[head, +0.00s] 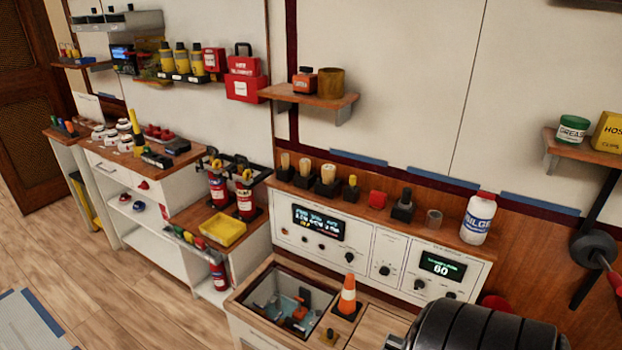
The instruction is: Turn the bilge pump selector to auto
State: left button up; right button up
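A white control panel (357,250) runs along the front of the wooden ledge. Its middle section has one dark knob (385,269). Its right section has a green-lit display (442,266) reading 60, with a dark knob (419,284) and another dark knob (449,295) below. Its left section has a lit display (318,223) with small controls under it. The labels are too small to read, so I cannot tell which knob is the bilge pump selector or where it points.
An orange cone (347,296) and an open recessed bin (290,299) lie below the panel. A white bottle (478,218) stands on the ledge. Open wooden floor (130,300) lies at left.

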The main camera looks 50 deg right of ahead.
aim_at(349, 257)
jog(key=i, duration=0.8)
jog(key=i+z, duration=0.1)
jog(key=i, duration=0.75)
jog(key=z, duration=0.4)
jog(key=i+j+z, duration=0.1)
jog(key=z, duration=0.75)
jog(key=j+z, duration=0.1)
jog(key=z, duration=0.3)
jog(key=i+j, duration=0.05)
